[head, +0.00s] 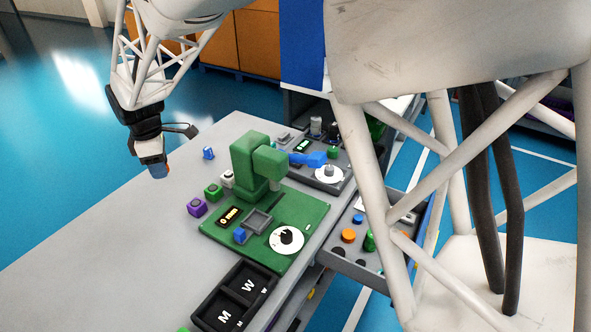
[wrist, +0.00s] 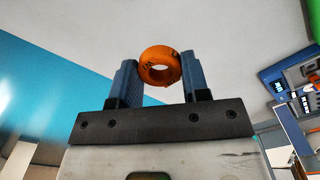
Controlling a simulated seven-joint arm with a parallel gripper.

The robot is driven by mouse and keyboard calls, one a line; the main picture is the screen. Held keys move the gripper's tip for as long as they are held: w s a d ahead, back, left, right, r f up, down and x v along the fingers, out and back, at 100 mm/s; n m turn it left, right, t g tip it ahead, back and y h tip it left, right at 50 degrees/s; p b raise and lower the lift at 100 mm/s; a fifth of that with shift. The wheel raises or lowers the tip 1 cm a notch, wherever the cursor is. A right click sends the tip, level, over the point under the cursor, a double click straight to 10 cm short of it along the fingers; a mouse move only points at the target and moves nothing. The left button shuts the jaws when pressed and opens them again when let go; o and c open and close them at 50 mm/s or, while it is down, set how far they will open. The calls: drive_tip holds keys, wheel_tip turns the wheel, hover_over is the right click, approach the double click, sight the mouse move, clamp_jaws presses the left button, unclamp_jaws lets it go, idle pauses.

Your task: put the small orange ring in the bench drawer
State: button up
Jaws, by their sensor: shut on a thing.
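The small orange ring (wrist: 160,66) is held between the two blue fingers of my gripper (wrist: 158,82) in the wrist view, with its hole facing the camera. The bench drawer (head: 345,273) stands pulled out at the right side of the bench. It holds several small parts, among them an orange round piece (head: 348,235) and a green one (head: 370,241). My own arm structure hides part of its right side.
A green press (head: 250,165) on a green base (head: 313,213) stands on the grey bench (head: 130,225), between my gripper and the drawer. Purple (head: 197,207) and green (head: 213,191) blocks lie beside it. A black lettered tray (head: 213,305) is in front. The bench's left part is clear.

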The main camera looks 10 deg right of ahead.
drive_tip(key=w+d+m, duration=0.2)
drive_tip(key=d+m, duration=0.1)
drive_tip(key=d, duration=0.8)
drive_tip(key=w+d+m, duration=0.2)
drive_tip(key=d, duration=0.9)
drive_tip(key=w+d+m, duration=0.2)
drive_tip(key=d+m, duration=0.1)
drive_tip(key=d, duration=0.9)
drive_tip(key=shift+w+m, duration=0.15)
drive_tip(key=shift+m, duration=0.15)
drive_tip(key=s+d+m, duration=0.3)
drive_tip(key=d, duration=0.7)
drive_tip(key=s+d+m, duration=0.3)
drive_tip(key=s+d, duration=0.1)
drive_tip(key=d, duration=0.6)
drive_tip(key=s+d+m, duration=0.2)
drive_tip(key=s+d, duration=0.1)
drive_tip(key=d, duration=0.8)
wheel_tip(320, 180, down, 27)
drive_tip(key=shift+a+f, duration=0.2)
drive_tip(key=shift+a, duration=0.05)
drive_tip(key=shift+s, duration=0.1)
drive_tip(key=shift+f, duration=3.15)
